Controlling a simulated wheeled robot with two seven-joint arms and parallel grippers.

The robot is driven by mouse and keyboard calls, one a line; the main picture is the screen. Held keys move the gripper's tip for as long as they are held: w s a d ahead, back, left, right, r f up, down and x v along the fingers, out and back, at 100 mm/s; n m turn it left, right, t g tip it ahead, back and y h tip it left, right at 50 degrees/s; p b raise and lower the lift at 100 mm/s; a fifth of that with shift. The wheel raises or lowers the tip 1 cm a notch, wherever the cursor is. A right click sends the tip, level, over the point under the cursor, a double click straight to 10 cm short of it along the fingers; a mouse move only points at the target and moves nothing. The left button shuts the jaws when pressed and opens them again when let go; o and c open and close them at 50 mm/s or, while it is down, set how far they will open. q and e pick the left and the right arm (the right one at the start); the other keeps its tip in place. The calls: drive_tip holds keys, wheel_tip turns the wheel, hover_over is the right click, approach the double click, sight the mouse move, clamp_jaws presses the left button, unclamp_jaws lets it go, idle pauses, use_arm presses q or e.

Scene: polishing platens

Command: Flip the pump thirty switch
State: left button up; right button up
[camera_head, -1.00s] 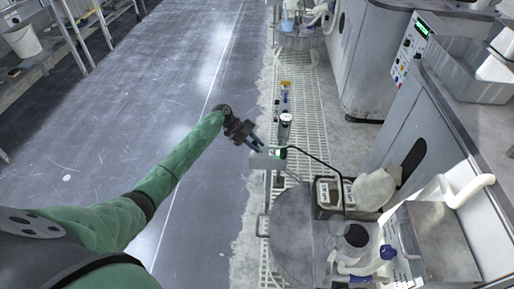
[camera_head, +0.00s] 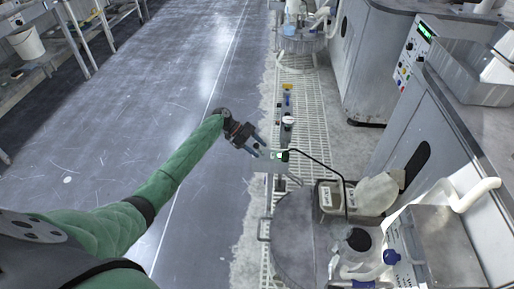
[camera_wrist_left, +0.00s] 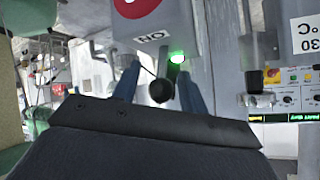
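The switch box (camera_wrist_left: 185,25) is grey and fills the top middle of the left wrist view. It carries a red disc, an upside-down ON label (camera_wrist_left: 151,38) and a lit green lamp (camera_wrist_left: 177,58). A switch lever with a black ball end (camera_wrist_left: 161,91) sticks out below the label. My left gripper (camera_wrist_left: 160,84) is open, its two blue-grey fingers on either side of the lever, with visible gaps. In the head view my left gripper (camera_head: 259,149) is just left of the small box with a green light (camera_head: 280,156). My right gripper is not in view.
A round grey platen (camera_head: 293,235) lies below the switch post, with a black cable (camera_head: 325,163) arching above it. Machine cabinets (camera_head: 420,150) line the right side. The grey floor (camera_head: 100,150) at the left is open.

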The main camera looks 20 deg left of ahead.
use_arm(q)
drive_tip(key=b+v, duration=0.1)
drive_tip(key=v, duration=0.6)
drive_tip(key=shift+a+r+b, duration=0.25)
drive_tip(key=shift+a+b, duration=0.05)
drive_tip(key=shift+b, duration=0.1)
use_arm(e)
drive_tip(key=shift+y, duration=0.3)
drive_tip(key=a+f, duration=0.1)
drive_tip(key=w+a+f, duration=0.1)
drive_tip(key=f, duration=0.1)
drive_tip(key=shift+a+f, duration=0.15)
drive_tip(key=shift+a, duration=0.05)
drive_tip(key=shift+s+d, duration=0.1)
